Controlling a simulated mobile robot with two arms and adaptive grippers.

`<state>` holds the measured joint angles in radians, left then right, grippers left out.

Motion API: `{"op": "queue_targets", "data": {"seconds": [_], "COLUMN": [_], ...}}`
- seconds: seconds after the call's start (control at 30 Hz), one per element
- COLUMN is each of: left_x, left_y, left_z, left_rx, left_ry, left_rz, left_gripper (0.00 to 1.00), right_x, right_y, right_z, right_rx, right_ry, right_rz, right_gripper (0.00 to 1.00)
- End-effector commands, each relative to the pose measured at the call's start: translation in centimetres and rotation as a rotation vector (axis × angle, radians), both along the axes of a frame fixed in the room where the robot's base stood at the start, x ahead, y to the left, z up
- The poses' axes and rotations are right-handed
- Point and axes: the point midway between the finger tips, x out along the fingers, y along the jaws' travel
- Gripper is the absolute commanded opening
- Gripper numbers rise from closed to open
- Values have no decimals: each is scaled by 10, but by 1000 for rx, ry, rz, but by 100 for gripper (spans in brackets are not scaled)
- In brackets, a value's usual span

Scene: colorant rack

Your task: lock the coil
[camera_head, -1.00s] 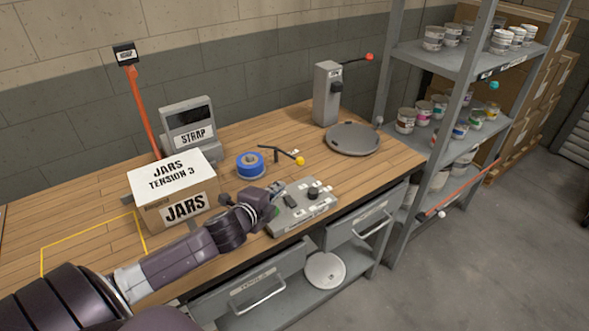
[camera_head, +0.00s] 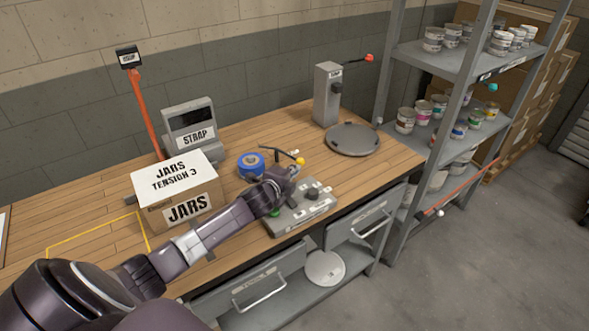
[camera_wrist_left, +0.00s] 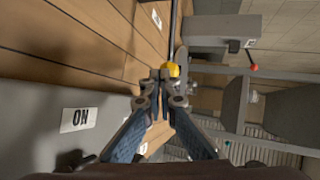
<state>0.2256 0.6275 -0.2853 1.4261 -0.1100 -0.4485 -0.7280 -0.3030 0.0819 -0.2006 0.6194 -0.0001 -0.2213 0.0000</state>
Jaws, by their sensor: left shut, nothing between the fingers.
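The blue coil (camera_head: 251,164) sits on the wooden bench, right of the JARS box. A thin dark lever (camera_head: 283,153) with a yellow knob (camera_head: 300,161) reaches out to the right of the coil. My left gripper (camera_head: 293,171) is shut and empty just in front of the yellow knob. My gripper hides part of the bench in front of the lever. My right gripper is in no view.
A grey control box (camera_head: 305,207) with knobs stands beneath and right of my left gripper. The JARS box (camera_head: 187,211) and STRAP machine (camera_head: 188,128) stand left. A round grey turntable (camera_head: 353,139) and a post (camera_head: 327,95) with a red-tipped lever stand at back right.

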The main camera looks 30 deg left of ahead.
Motion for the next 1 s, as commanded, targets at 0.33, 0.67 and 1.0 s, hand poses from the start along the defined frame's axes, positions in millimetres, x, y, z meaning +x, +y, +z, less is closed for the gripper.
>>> {"op": "queue_targets", "data": {"seconds": [0.33,0.67,1.0], "left_x": [1,7,14], "left_y": [0,-4,-7], "left_z": [0,-1,-1], "left_rx": [0,-3,-2], "left_ry": [0,-1,0], "left_rz": [0,50,103], "left_gripper": [0,0,0], "right_x": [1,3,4], "right_y": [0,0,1], "right_z": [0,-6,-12], "right_rx": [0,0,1], "right_ry": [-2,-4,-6], "right_rz": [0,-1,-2], "right_gripper": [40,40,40]}}
